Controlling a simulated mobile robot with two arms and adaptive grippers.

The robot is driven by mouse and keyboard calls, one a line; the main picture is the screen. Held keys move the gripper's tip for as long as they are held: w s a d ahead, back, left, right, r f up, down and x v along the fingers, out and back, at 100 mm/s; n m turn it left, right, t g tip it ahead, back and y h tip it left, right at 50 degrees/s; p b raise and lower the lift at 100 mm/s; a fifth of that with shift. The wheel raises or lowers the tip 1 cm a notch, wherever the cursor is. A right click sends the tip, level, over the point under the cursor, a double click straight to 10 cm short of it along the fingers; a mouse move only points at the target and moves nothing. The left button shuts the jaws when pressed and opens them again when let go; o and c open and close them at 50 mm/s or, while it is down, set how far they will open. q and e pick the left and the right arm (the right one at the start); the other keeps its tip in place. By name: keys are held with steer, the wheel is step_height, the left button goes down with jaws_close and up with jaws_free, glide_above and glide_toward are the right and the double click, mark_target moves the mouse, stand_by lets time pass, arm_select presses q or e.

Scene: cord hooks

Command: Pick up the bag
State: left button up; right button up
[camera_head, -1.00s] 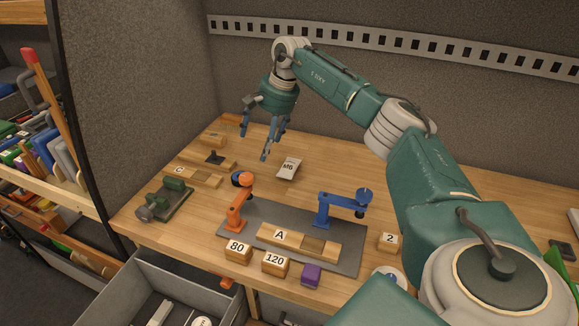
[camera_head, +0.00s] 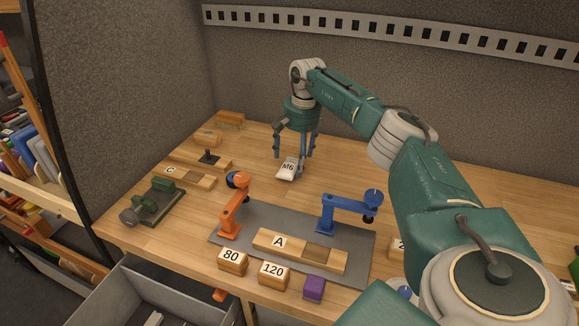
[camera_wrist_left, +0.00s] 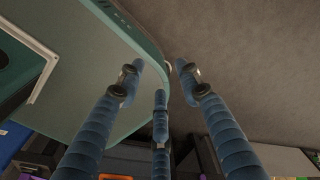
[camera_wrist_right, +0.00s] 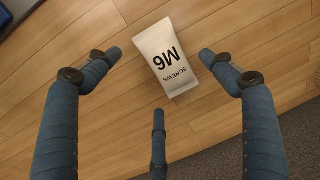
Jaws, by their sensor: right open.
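The bag (camera_head: 287,170) is a small white packet marked M6, lying on the wooden bench near its back. In the right wrist view the bag (camera_wrist_right: 165,60) also reads SCREWS and lies between and beyond my spread fingers. My right gripper (camera_head: 294,150) is open and points down just above and behind the bag, apart from it as far as I can tell. In the right wrist view the gripper (camera_wrist_right: 160,80) holds nothing. My left gripper (camera_wrist_left: 160,85) shows only in its own wrist view, with its fingers spread and nothing between them.
A grey mat (camera_head: 225,250) bears an orange arm model (camera_head: 235,205), a blue one (camera_head: 345,205) and block A (camera_head: 280,243). Blocks 80 (camera_head: 232,262) and 120 (camera_head: 273,275) stand at the front. A green vise (camera_head: 150,200) stands at left. The wall (camera_head: 400,80) rises behind.

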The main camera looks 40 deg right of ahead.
mark_target(293, 164)
steer(key=shift+w+a+f+p, duration=0.1)
steer(key=shift+w+f+p, duration=0.1)
steer(key=shift+f, duration=0.6)
steer(key=shift+w+a+f+p, duration=0.1)
steer(key=shift+f+p, duration=0.05)
steer(key=shift+f, duration=0.65)
steer(key=c, duration=1.3)
steer(key=shift+c, duration=0.3)
steer(key=shift+r, duration=0.2)
